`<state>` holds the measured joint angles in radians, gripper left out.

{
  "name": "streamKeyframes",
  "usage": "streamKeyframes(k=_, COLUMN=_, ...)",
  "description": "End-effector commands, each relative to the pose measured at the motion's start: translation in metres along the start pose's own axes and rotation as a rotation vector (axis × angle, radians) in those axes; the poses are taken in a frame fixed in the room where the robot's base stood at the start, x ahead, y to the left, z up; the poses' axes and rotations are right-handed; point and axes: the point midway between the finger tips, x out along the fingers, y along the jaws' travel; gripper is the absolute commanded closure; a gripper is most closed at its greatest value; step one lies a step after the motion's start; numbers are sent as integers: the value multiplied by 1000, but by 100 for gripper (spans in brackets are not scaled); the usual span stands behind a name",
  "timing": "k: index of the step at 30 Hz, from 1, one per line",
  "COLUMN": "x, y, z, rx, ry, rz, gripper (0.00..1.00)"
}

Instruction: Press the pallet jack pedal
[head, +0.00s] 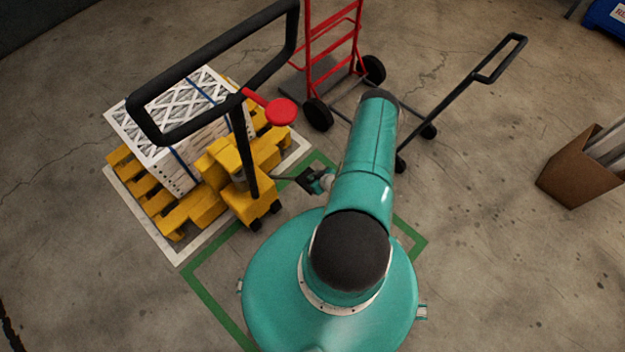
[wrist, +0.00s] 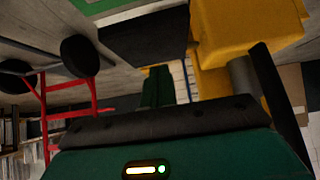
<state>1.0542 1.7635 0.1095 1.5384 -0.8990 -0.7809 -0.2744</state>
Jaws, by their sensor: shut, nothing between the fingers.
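The yellow pallet jack (head: 240,170) stands left of my arm, with a tall black loop handle (head: 215,70). A red bar with a round red pad (head: 281,112) shows beside the handle; I cannot tell just where it joins.
A white boxed filter stack (head: 178,125) sits on a yellow pallet behind the jack. A red hand truck (head: 330,60) and a black-handled cart (head: 455,88) stand beyond my arm. A cardboard box (head: 582,168) stands at right. Green floor tape (head: 212,296) surrounds my base.

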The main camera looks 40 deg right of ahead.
Motion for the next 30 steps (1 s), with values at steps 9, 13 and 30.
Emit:
streamKeyframes(k=9, x=12, y=1, z=11, rx=-2, ry=2, rz=0, gripper=100)
streamKeyframes(k=13, x=12, y=1, z=11, rx=-1, ry=2, rz=0, gripper=100)
streamKeyframes(k=30, x=47, y=-1, z=66, rx=-4, ry=-2, rz=-2, gripper=100)
